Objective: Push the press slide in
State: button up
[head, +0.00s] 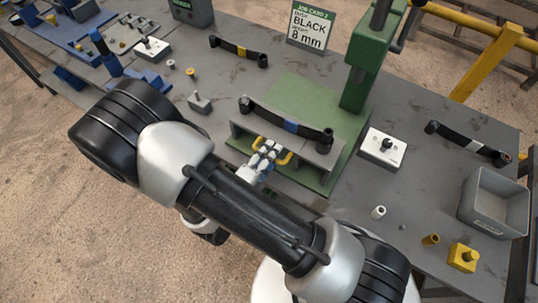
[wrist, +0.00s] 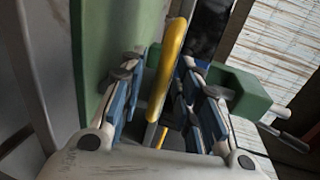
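The press has a green base and column (head: 362,75). Its grey slide (head: 322,158) sits at the front of the base, with a yellow handle (head: 286,158) on its near face. In the wrist view, the yellow handle (wrist: 171,65) runs between the blue-padded fingers of my gripper (wrist: 168,88). The fingers stand apart, with a gap showing beside the handle; any contact is hard to make out.
A small grey block (head: 199,102) stands left. A job card (head: 311,26) stands behind.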

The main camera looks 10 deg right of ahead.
jog(key=shift+c, duration=0.2)
grip_shut()
dwell(0.6)
